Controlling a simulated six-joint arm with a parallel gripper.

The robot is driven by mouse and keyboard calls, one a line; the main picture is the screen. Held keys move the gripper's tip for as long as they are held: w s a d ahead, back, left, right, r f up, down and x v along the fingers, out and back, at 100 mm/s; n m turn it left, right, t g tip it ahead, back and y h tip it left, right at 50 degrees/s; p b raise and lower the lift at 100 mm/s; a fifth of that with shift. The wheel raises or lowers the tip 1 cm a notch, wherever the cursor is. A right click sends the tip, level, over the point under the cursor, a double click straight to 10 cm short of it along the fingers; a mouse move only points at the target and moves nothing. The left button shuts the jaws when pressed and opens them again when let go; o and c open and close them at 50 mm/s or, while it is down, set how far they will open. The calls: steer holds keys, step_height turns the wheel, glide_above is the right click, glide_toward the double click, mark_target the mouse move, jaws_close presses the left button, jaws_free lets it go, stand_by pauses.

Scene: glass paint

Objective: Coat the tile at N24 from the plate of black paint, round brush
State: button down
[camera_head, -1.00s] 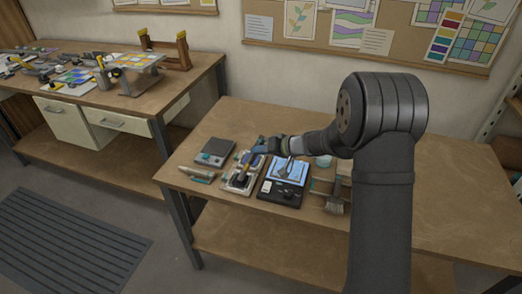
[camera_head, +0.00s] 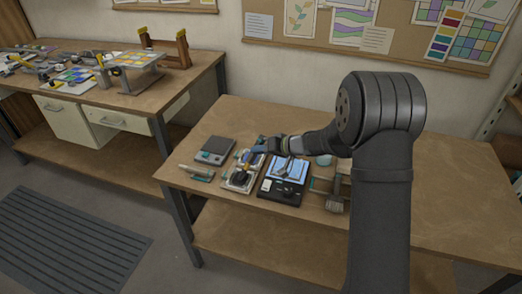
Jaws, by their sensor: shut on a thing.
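My gripper (camera_head: 258,150) is at the left end of the outstretched arm, low over the worktable. It is shut on what looks like a brush, with a small yellow part (camera_head: 246,157) below it. A pale tray with a dark patch (camera_head: 240,178) lies under and in front of the gripper; I cannot tell if the brush touches it. To its right is a light blue panel (camera_head: 292,164) with a black case (camera_head: 280,192) in front. The plate of black paint and the tile at N24 are too small to tell apart.
A grey scale-like box (camera_head: 214,151) and a small tool (camera_head: 196,172) lie left of the tray. A wooden stand (camera_head: 336,190) is right of the black case. The right side of the worktable (camera_head: 455,190) is clear. A second bench (camera_head: 75,90) stands at the left.

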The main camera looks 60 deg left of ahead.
stand_by(0.3)
steer(key=shift+r, duration=1.05)
step_height(320, 180, up, 4)
steer(key=shift+r, duration=0.1)
